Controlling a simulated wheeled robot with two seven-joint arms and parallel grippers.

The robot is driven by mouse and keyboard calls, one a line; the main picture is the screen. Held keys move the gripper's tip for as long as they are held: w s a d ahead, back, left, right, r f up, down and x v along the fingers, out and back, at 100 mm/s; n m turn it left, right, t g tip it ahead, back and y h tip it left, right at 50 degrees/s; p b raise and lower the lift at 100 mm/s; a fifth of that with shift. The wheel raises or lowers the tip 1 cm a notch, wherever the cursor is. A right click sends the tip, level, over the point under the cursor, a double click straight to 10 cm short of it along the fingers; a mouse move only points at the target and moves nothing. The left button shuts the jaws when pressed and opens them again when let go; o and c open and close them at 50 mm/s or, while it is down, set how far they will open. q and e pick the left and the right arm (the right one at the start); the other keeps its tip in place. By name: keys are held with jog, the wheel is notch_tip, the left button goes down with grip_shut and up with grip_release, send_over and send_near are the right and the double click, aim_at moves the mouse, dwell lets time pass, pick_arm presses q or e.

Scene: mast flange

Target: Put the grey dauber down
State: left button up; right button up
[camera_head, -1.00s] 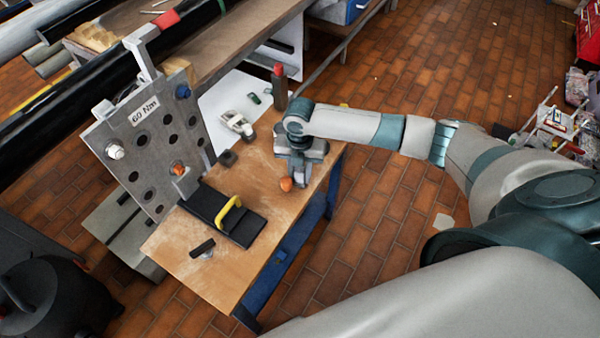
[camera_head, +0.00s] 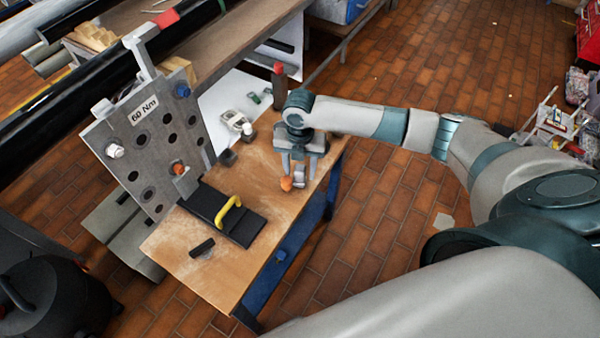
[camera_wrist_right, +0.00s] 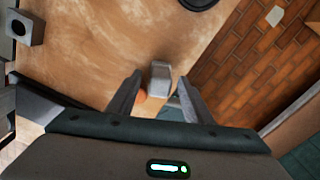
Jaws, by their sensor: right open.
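The grey dauber (camera_head: 299,179) appears to stand at the right edge of the wooden bench top (camera_head: 190,245), beside a small orange piece (camera_head: 286,184). I cannot tell whether the orange piece is part of it. My right gripper (camera_head: 298,168) is open just above, pointing down. In the right wrist view, the grey dauber (camera_wrist_right: 160,76) shows between the spread fingers (camera_wrist_right: 160,88), with a gap on both sides. The orange piece (camera_wrist_right: 142,96) is partly hidden by the left finger. My left gripper is not in view.
A black pad with a yellow handle (camera_head: 229,212) lies mid-bench. A small black block (camera_head: 202,247) is nearer. A grey flange plate (camera_head: 140,140) marked 60 Nm stands at left. A dark cube (camera_head: 228,157) and a red-topped bottle (camera_head: 279,85) are farther back. Bare wood lies between.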

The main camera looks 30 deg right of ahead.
notch_tip(320, 180, up, 8)
jog(key=shift+r+b, duration=0.25)
jog(key=shift+b, duration=0.15)
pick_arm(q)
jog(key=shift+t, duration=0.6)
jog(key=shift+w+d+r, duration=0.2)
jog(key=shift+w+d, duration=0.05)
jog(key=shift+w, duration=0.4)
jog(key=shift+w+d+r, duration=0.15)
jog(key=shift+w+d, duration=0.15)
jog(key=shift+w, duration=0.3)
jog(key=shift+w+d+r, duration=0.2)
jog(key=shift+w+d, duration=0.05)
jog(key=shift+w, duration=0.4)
pick_arm(e)
jog(key=shift+r, duration=0.65)
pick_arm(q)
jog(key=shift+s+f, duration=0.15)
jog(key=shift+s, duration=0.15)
